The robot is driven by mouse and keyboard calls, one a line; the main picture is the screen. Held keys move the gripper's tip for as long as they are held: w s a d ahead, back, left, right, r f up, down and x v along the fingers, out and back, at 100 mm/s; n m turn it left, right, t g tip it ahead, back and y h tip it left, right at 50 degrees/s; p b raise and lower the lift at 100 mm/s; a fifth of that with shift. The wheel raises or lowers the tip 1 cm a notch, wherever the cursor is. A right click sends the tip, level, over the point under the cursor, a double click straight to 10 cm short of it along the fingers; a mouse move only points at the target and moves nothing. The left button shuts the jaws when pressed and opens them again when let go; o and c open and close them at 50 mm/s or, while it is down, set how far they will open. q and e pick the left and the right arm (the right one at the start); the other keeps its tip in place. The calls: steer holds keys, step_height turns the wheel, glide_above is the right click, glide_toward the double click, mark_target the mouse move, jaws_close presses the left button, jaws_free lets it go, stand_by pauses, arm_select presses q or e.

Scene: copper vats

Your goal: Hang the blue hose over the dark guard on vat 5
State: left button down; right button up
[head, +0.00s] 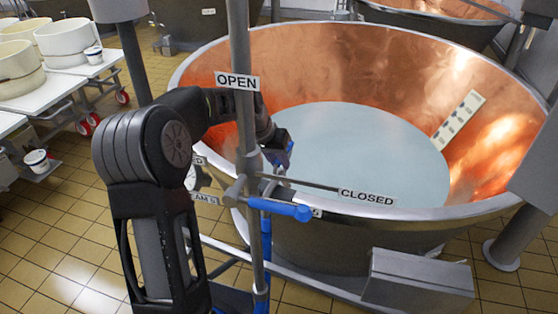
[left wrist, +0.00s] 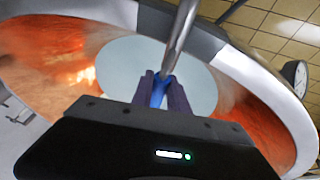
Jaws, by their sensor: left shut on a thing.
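Vat 5 (head: 470,211) is a large copper-lined vat holding pale liquid. My left gripper (head: 278,150) is over its near rim, partly hidden behind a grey upright pipe. In the left wrist view its fingers (left wrist: 161,92) are shut on a blue piece, which I take as the blue hose (left wrist: 160,90). A bit of blue also shows at the gripper in the head view (head: 290,146). A blue length (head: 266,245) hangs low along the pipe; I cannot tell whether it joins the held piece. I cannot make out the dark guard for certain. My right gripper is not in view.
The grey upright pipe (head: 241,60) stands in front of the vat, with OPEN (head: 237,81) and CLOSED (head: 367,198) signs and a blue valve handle (head: 281,209). A grey box (head: 418,282) sits at the vat's foot. White tables with tubs (head: 66,42) stand at left.

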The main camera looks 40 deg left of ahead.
arm_select(q)
steer(key=shift+f, duration=0.25)
stand_by(0.4)
steer(key=c, duration=1.2)
jaws_free()
steer(key=shift+f, duration=0.1)
steer(key=b+v, duration=0.1)
steer(key=v, duration=0.7)
steer(key=shift+f, duration=0.1)
